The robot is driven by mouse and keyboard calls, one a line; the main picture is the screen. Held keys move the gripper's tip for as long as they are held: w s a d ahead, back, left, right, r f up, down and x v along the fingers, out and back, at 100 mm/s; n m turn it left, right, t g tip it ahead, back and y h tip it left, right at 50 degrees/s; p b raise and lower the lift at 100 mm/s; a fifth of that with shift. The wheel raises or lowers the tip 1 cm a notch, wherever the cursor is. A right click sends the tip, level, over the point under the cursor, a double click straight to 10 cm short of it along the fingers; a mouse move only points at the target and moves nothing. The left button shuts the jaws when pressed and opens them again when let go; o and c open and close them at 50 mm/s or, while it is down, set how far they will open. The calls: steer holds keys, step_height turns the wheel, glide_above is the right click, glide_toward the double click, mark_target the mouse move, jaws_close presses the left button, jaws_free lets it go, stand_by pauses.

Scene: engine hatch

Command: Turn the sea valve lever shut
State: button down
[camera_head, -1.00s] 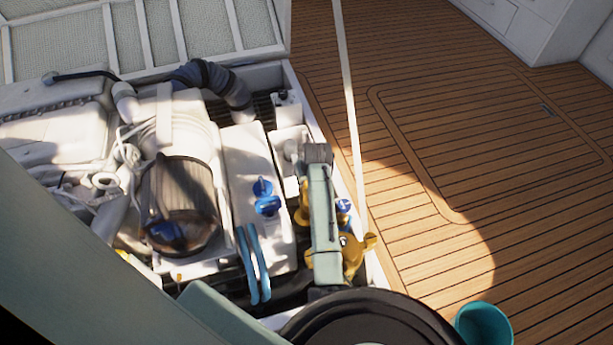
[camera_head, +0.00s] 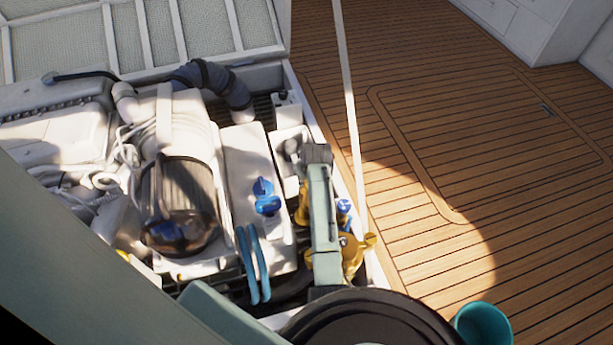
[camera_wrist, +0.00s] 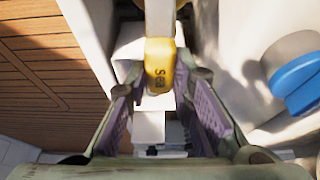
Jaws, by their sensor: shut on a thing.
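My fingers and the lever's grip cannot be made out there.
The engine (camera_head: 180,205) fills the hatch to the left, with blue caps (camera_head: 266,197) and blue hoses (camera_head: 253,262) close to my arm. A teal bucket (camera_head: 482,328) stands on the wooden deck (camera_head: 480,150) at right. The deck is otherwise mostly clear.

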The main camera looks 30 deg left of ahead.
steer(key=shift+w+d+r+m+h+p, duration=0.1)
steer(key=shift+w+d+m+h+p, duration=0.1)
steer(key=shift+m+p, duration=0.3)
steer(key=shift+w+d+r+m+h+p, duration=0.1)
steer(key=shift+d+m+p, duration=0.05)
steer(key=shift+m+p, duration=0.3)
steer(key=d+m+h+p, duration=0.3)
steer(key=d+m+h, duration=0.2)
steer(key=m, duration=1.1)
steer(key=shift+d+f+h, duration=0.2)
steer(key=shift+d+h, duration=0.2)
steer(key=shift+d, duration=0.6)
steer(key=shift+s, duration=0.1)
steer(key=c, duration=1.4)
jaws_free()
steer(key=shift+r, duration=0.1)
